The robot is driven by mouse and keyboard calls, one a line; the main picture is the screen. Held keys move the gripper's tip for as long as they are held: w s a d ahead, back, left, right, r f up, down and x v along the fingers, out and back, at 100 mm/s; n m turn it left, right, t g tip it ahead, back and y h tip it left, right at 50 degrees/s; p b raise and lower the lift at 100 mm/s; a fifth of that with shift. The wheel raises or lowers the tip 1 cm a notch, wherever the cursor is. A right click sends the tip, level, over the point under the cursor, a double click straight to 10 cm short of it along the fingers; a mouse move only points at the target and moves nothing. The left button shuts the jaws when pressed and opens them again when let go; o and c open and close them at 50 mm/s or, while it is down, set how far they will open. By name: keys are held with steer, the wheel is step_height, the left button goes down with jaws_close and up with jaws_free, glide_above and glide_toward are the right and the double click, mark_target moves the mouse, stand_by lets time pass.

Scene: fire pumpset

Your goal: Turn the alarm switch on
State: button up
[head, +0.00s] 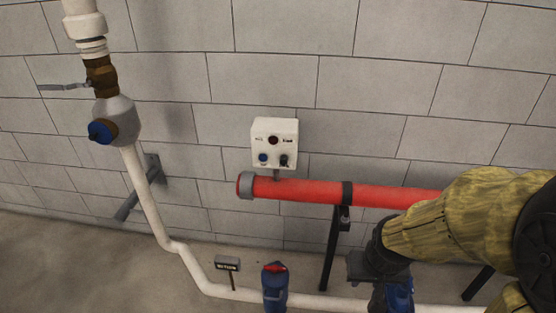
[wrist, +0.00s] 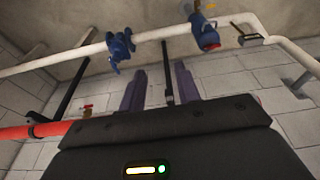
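The alarm box (head: 274,143) is a small white panel on the block wall in the head view. It has a dark red lamp (head: 273,140) at the top, a blue button (head: 263,158) at lower left and a black switch (head: 284,160) at lower right. The switch's setting is too small to read. My gripper (wrist: 160,69) shows two separated fingers with nothing between them in the wrist view. In the head view my arm comes in from the right, its dark end low and right of the box, well apart from it. The box is not visible in the wrist view.
A red pipe (head: 330,191) with a grey end cap runs right from just below the box. A white pipe (head: 148,195) with a blue-handled valve stands at left. A blue valve (head: 274,287) and small sign (head: 228,264) are near the floor. Wall space around the box is clear.

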steer(key=shift+w, duration=0.3)
steer(key=shift+s, duration=0.1)
steer(key=w+a+f+m+t, duration=0.1)
steer(key=w+a+f+t, duration=0.2)
steer(key=w, duration=0.5)
steer(key=w+a+f+t, duration=0.1)
steer(key=w+a+t, duration=0.35)
steer(key=w, duration=0.35)
steer(key=w+a+f+m+t, duration=0.1)
steer(key=w+a+f+t, duration=0.2)
steer(key=w, duration=0.5)
steer(key=s+a+n+t+b, duration=0.1)
steer(key=s+a+t, duration=0.2)
steer(key=a+t, duration=0.6)
steer(key=shift+a+r+n+h, duration=0.3)
steer(key=shift+a+h, duration=0.1)
steer(key=shift+a, duration=0.55)
steer(key=shift+w+t, duration=0.1)
steer(key=shift+t, duration=0.15)
